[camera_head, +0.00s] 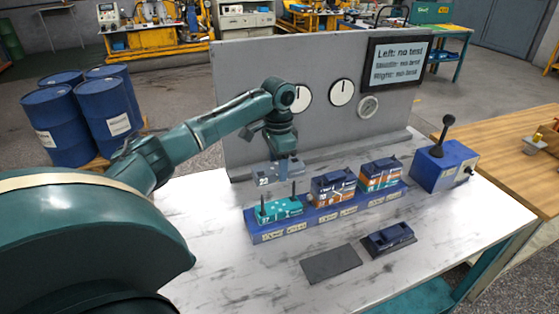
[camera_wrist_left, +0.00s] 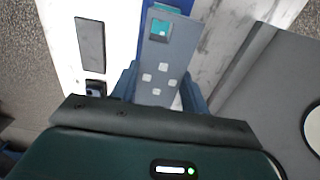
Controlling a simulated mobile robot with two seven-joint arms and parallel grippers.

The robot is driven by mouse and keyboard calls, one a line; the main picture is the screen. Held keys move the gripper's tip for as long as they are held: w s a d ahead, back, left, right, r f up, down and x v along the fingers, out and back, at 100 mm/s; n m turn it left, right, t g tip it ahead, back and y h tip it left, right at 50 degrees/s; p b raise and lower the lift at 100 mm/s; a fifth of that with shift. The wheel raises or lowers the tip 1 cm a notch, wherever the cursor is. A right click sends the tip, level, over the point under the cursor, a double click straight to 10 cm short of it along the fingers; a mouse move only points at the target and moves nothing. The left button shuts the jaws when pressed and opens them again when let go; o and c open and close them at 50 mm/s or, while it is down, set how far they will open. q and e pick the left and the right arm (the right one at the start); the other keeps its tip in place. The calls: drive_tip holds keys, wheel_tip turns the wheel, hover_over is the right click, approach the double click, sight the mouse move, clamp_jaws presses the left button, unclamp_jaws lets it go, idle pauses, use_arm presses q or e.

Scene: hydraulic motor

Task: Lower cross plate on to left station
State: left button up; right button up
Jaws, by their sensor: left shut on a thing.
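My left gripper (camera_head: 286,160) is shut on a grey-blue plate, the cross plate (camera_head: 266,175), behind and above the left station. In the left wrist view the plate (camera_wrist_left: 178,58) lies between my two blue fingers (camera_wrist_left: 158,92). It has several pale squares and an opening with teal behind it. The left station, at the left end of the blue base (camera_head: 310,227), carries a teal block (camera_head: 279,210) with two upright dark pins. The plate looks apart from the pins; the exact gap cannot be told. My right gripper is not in view.
The middle stack (camera_head: 333,188) and right stack (camera_head: 381,175) stand on the same base. A blue lever box (camera_head: 443,168) is at right. A dark blue part (camera_head: 388,239) and a flat dark pad (camera_head: 331,264) lie in front. A grey gauge panel (camera_head: 240,110) rises behind.

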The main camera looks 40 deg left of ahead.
use_arm(q)
approach(278, 207)
drive_tip(key=shift+w, duration=0.15)
drive_tip(key=shift+f, duration=0.95)
drive_tip(key=shift+f+b, duration=0.45)
drive_tip(key=shift+f, duration=1.15)
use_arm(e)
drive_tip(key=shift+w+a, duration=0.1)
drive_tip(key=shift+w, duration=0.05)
use_arm(q)
drive_tip(key=shift+f, duration=0.55)
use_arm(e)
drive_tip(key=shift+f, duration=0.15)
use_arm(q)
drive_tip(key=o, duration=1.5)
drive_tip(key=shift+f, duration=0.15)
wheel_tip(278, 207, up, 13)
drive_tip(key=shift+r+b, duration=0.2)
drive_tip(key=shift+b, duration=0.35)
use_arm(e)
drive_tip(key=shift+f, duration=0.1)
